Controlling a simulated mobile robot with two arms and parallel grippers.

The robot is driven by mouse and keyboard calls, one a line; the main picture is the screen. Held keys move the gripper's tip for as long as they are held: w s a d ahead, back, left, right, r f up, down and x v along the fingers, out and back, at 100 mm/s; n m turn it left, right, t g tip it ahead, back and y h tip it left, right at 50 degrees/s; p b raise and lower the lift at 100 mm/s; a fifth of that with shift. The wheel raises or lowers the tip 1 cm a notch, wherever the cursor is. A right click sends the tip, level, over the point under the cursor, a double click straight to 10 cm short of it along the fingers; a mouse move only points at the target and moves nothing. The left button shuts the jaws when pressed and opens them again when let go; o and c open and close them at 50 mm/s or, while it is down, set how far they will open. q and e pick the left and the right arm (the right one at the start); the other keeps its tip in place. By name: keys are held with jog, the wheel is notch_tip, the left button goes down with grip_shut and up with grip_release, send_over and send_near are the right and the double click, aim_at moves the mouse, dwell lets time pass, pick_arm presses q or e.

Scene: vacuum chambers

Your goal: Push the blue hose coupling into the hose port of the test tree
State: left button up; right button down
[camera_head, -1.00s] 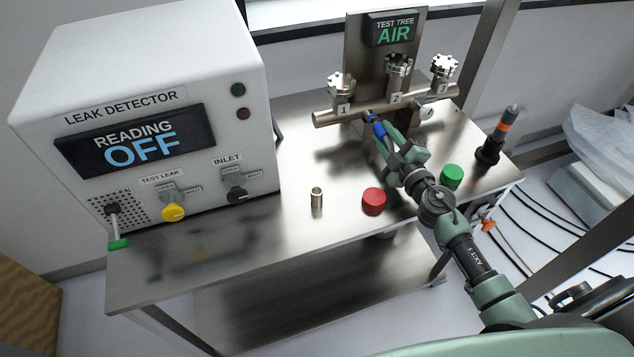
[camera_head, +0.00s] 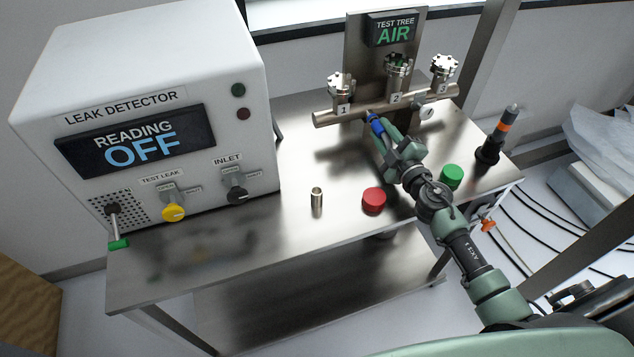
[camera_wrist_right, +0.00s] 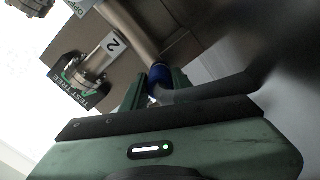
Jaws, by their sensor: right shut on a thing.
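The blue hose coupling (camera_head: 376,125) is between the fingertips of my right gripper (camera_head: 379,130), which is shut on it. The coupling's far end is at the front of the test tree's (camera_head: 352,110) horizontal pipe, between the labels 1 and 2. In the right wrist view the blue coupling (camera_wrist_right: 158,76) sits between my green fingers, close against the pipe (camera_wrist_right: 128,28). The hose port is hidden behind the coupling, so I cannot tell how deep it sits. My left gripper is not in view.
The white leak detector (camera_head: 60,80) fills the left of the bench, reading OFF. A small metal cylinder (camera_head: 317,200), a red button (camera_head: 374,200) and a green button (camera_head: 452,176) stand near the front edge. A black and orange signal post (camera_head: 497,137) stands at the right.

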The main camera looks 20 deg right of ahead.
aim_at(384, 135)
jog(key=shift+w+r, duration=0.1)
jog(key=shift+w, duration=0.45)
dwell(0.5)
jog(key=c, duration=1)
grip_release()
jog(key=shift+w, duration=0.1)
jog(key=shift+s+d, duration=0.1)
jog(key=shift+s, duration=3.5)
